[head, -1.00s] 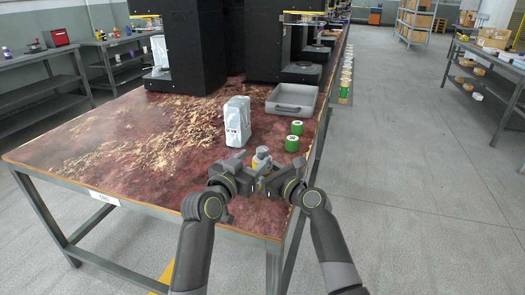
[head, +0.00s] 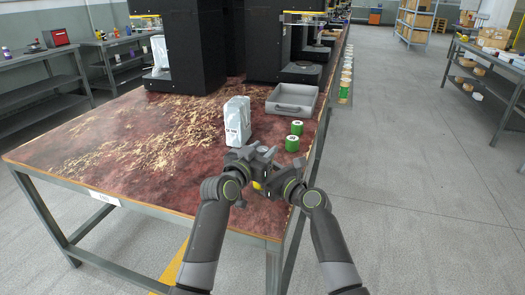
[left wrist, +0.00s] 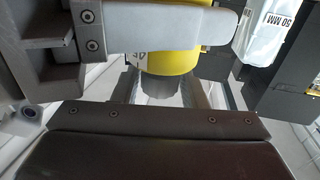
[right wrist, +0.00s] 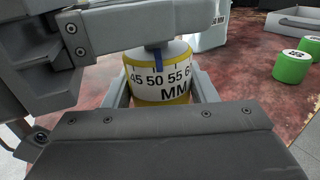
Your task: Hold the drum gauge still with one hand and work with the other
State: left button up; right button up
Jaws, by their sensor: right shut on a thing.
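The drum gauge (right wrist: 160,82) is a white and yellow drum with a black scale reading 45, 50, 55 and MM in the right wrist view. A blue mark hangs above the scale. My right gripper (head: 282,178) is shut on the drum, with a finger on each side of it. The left wrist view shows the yellow band (left wrist: 168,62) and a grey round end (left wrist: 162,90) of the gauge. My left gripper (head: 262,156) is at that end, its fingers apart on either side with gaps. In the head view my grippers hide most of the gauge.
A grey-white block (head: 237,122) with a label stands just beyond the grippers. Two green cylinders (head: 292,144) stand to the right, with a grey tray (head: 291,108) behind. Black machines (head: 191,50) stand farther back. The left part of the worn red tabletop (head: 110,160) is clear.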

pick_arm(q)
jog(key=c, duration=0.6)
jog(key=shift+m+g+h, duration=0.7)
jog(key=shift+m+h, duration=0.1)
jog(key=shift+h, duration=0.2)
jog(key=o, duration=1)
jog(key=shift+c, duration=0.2)
jog(key=v, duration=1.2)
